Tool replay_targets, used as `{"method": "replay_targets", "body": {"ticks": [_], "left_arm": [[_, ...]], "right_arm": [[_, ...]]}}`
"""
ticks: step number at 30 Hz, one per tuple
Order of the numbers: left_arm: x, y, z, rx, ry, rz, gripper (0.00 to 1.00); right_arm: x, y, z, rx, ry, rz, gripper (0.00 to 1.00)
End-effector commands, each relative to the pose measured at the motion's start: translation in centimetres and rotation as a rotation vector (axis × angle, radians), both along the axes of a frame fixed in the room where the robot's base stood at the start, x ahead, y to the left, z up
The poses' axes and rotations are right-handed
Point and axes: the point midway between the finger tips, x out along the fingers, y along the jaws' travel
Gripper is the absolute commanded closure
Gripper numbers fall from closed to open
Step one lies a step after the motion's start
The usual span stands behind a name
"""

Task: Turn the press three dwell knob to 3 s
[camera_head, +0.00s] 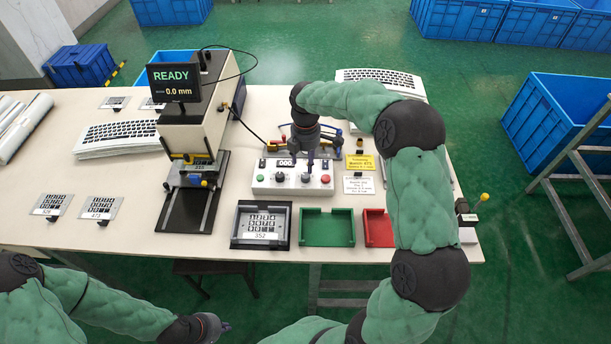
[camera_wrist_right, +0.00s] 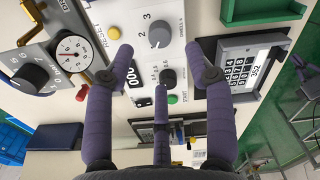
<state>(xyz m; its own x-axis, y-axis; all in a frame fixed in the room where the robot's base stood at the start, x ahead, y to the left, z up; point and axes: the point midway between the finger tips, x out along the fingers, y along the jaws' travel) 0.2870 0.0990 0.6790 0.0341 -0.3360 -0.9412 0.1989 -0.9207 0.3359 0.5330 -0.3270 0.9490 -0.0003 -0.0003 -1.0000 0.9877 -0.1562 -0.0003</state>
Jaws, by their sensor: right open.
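The white control box (camera_head: 290,180) stands on the table in front of my right gripper (camera_head: 308,152). In the right wrist view its panel carries a grey knob (camera_wrist_right: 160,34) with printed numbers including 2 and 3, and a smaller dark knob (camera_wrist_right: 167,77). The grey knob's pointer is too small to read. My right gripper (camera_wrist_right: 163,58) is open and empty; its fingers spread over the panel around the two knobs, with no clear contact. My left gripper (camera_head: 212,326) is low at the bottom edge, away from the table; its fingers are hardly visible.
A green START button (camera_wrist_right: 172,99) and a RESET button (camera_wrist_right: 113,33) flank the knobs. A gauge (camera_wrist_right: 72,52) is behind. The black fixture (camera_head: 240,240), green tray (camera_head: 327,242) and red tray (camera_head: 378,240) lie in front; the press (camera_head: 190,125) stands left.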

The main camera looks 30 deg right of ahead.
Motion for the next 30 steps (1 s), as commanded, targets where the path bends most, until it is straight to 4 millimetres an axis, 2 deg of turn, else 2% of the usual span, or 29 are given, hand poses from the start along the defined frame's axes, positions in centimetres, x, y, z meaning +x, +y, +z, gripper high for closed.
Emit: {"method": "replay_targets", "body": {"ticks": [1, 6, 12, 25, 26, 30], "left_arm": [[0.0, 0.0, -0.5, 0.000, 0.000, 0.000, 1.00], [0.0, 0.0, -1.4, 0.000, 0.000, 0.000, 1.00], [0.0, 0.0, -2.0, 0.000, 0.000, 0.000, 1.00], [0.0, 0.0, -2.1, 0.000, 0.000, 0.000, 1.00], [0.0, 0.0, -2.1, 0.000, 0.000, 0.000, 1.00], [0.0, 0.0, -2.1, 0.000, 0.000, 0.000, 1.00]], "right_arm": [[-0.1, 0.0, -1.3, 0.000, 0.003, 0.000, 0.46], [-0.1, 0.0, -4.2, 0.000, 0.002, 0.000, 0.46], [-0.1, 0.0, -6.5, 0.001, 0.002, 0.000, 0.46], [0.0, 0.0, -7.3, 0.001, -0.001, -0.001, 0.46], [0.0, 0.0, -7.2, 0.001, -0.001, -0.001, 0.52], [0.0, 0.0, -7.2, 0.001, 0.000, 0.000, 0.91]]}}
